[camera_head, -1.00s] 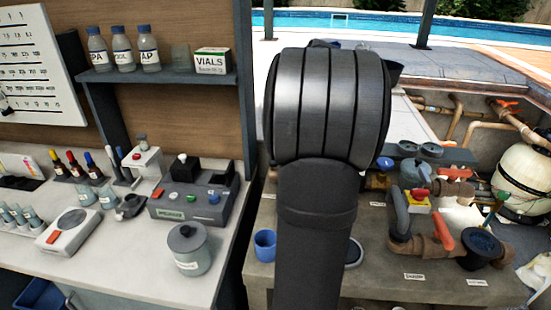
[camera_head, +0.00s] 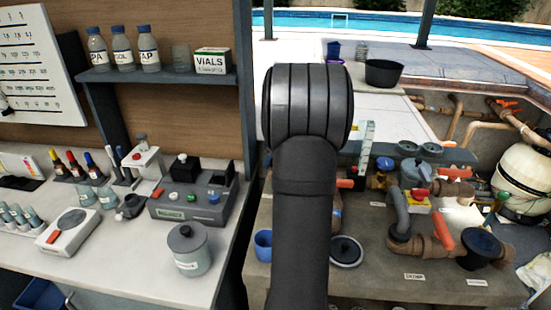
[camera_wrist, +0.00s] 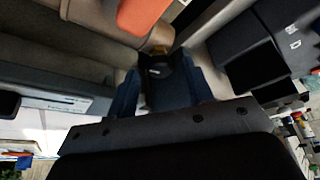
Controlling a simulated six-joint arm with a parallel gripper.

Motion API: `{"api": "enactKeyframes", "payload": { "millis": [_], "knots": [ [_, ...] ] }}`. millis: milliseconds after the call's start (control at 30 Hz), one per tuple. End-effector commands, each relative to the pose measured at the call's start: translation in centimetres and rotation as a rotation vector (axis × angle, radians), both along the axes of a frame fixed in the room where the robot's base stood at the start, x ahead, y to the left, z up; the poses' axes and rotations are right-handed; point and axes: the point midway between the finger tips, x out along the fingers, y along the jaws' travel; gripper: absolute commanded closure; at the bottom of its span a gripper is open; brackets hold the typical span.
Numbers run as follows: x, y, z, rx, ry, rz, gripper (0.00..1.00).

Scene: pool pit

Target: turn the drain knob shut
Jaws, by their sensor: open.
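A valve with a blue round knob (camera_head: 384,164) and a brass body stands at the back of the grey bench, right of my arm, in the head view. I cannot tell for sure whether it is the drain knob. My gripper is hidden behind my arm in the head view. In the wrist view my gripper (camera_wrist: 162,76) shows two bluish fingers, apart. A dark part (camera_wrist: 163,88) with a brass-coloured end shows between or beyond them; contact cannot be told. An orange handle (camera_wrist: 142,14) is at the top of that view.
Grey and brown pipes with an orange handle (camera_head: 444,235), a black round basket (camera_head: 481,247) and a yellow-red box (camera_head: 416,202) crowd the bench's right. A blue cup (camera_head: 264,245) and a round lid (camera_head: 346,251) are near my arm. A counter with test equipment is left.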

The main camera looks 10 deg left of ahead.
Motion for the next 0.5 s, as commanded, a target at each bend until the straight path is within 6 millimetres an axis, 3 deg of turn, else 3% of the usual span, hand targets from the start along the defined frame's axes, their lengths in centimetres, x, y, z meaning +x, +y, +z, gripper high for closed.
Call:
{"api": "enactKeyframes", "payload": {
  "millis": [200, 433, 500],
  "knots": [
    [0.0, 0.01, -0.04, 0.0, 0.0, 0.0, 0.53],
    [0.0, 0.0, -0.03, 0.0, 0.0, 0.0, 0.96],
    [-0.01, -0.01, -0.03, 0.0, 0.0, 0.0, 0.96]
  ]
}}
